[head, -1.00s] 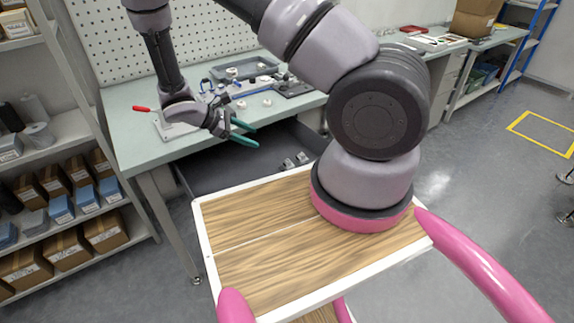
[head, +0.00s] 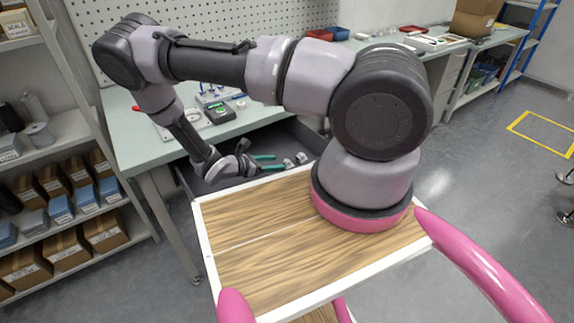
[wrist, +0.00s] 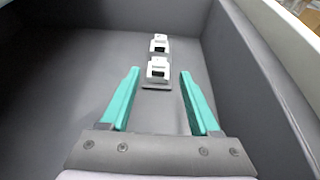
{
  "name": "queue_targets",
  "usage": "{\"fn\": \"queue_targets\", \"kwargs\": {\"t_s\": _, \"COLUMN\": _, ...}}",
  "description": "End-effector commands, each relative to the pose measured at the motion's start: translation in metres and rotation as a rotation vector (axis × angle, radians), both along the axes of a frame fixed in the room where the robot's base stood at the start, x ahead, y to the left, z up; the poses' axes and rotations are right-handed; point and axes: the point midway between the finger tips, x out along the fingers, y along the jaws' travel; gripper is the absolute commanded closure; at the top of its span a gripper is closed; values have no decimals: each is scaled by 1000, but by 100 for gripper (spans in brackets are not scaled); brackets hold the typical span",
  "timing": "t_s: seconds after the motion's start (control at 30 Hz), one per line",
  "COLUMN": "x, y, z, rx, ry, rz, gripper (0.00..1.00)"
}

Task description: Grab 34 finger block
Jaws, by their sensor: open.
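Two small pale blocks with dark labels lie in the grey drawer. In the wrist view the nearer block (wrist: 159,69) is on a thin grey plate, and the farther block (wrist: 159,43) is just behind it. I cannot read which is the 34 finger block. My gripper (wrist: 160,75) is open, its two teal fingers apart and pointing toward the nearer block, with nothing between them. In the head view my gripper (head: 265,163) is low inside the drawer, left of the blocks (head: 295,160).
The drawer (wrist: 95,75) has grey walls close on the right side of the wrist view. The green workbench (head: 130,130) stands above and behind it, with a green-and-black device (head: 219,112) on top. Shelves with boxes (head: 70,200) are at the left.

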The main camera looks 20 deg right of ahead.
Motion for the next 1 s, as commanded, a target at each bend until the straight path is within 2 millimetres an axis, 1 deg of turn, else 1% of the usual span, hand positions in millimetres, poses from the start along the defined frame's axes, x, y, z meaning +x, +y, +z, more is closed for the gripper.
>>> {"fn": "queue_targets", "kwargs": {"t_s": 0.3, "x": 9, "y": -40, "z": -15, "rx": -1, "ry": 1, "rz": -3, "gripper": 38}}
{"fn": "queue_targets", "kwargs": {"t_s": 0.4, "x": 10, "y": -44, "z": -17, "rx": 0, "ry": -1, "rz": -2, "gripper": 38}}
{"fn": "queue_targets", "kwargs": {"t_s": 0.57, "x": 10, "y": -44, "z": -16, "rx": 1, "ry": -2, "rz": -2, "gripper": 38}}
{"fn": "queue_targets", "kwargs": {"t_s": 0.6, "x": 10, "y": -44, "z": -16, "rx": 1, "ry": -2, "rz": -2, "gripper": 53}}
{"fn": "queue_targets", "kwargs": {"t_s": 0.67, "x": 10, "y": -44, "z": -16, "rx": 1, "ry": -2, "rz": -2, "gripper": 76}}
{"fn": "queue_targets", "kwargs": {"t_s": 0.7, "x": 10, "y": -44, "z": -16, "rx": 1, "ry": -1, "rz": -2, "gripper": 91}}
{"fn": "queue_targets", "kwargs": {"t_s": 0.73, "x": 10, "y": -44, "z": -16, "rx": 1, "ry": -1, "rz": -2, "gripper": 100}}
{"fn": "queue_targets", "kwargs": {"t_s": 1.0, "x": 10, "y": -44, "z": -16, "rx": 1, "ry": -1, "rz": -2, "gripper": 100}}
